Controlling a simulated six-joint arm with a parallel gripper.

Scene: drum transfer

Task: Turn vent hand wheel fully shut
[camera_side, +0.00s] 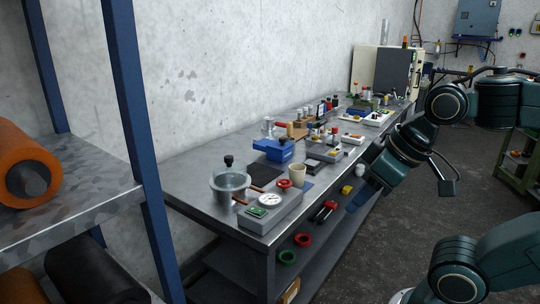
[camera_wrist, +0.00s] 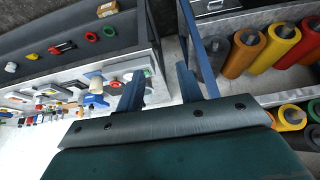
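A small red wheel (camera_side: 283,184) sits on a copper-coloured pipe by a grey box with a round gauge (camera_side: 268,200), on the near end of the bench. It seems to show as a small red spot in the wrist view (camera_wrist: 115,84). Which wheel is the vent one, and how far it is turned, I cannot tell. A red wheel (camera_side: 304,239) and a green wheel (camera_side: 288,257) lie on the shelf below; they also show in the wrist view. My gripper (camera_wrist: 160,72) is open, its two fingers apart with nothing between them. In the side view it hangs right of the bench, apart from the wheels.
A glass pot (camera_side: 230,184), a beige cup (camera_side: 297,175) and a blue box (camera_side: 277,150) crowd the near bench (camera_side: 195,165). More small items stand farther back. A blue-post rack with coloured rolls (camera_wrist: 243,50) stands near the bench end. Open floor lies right of the bench.

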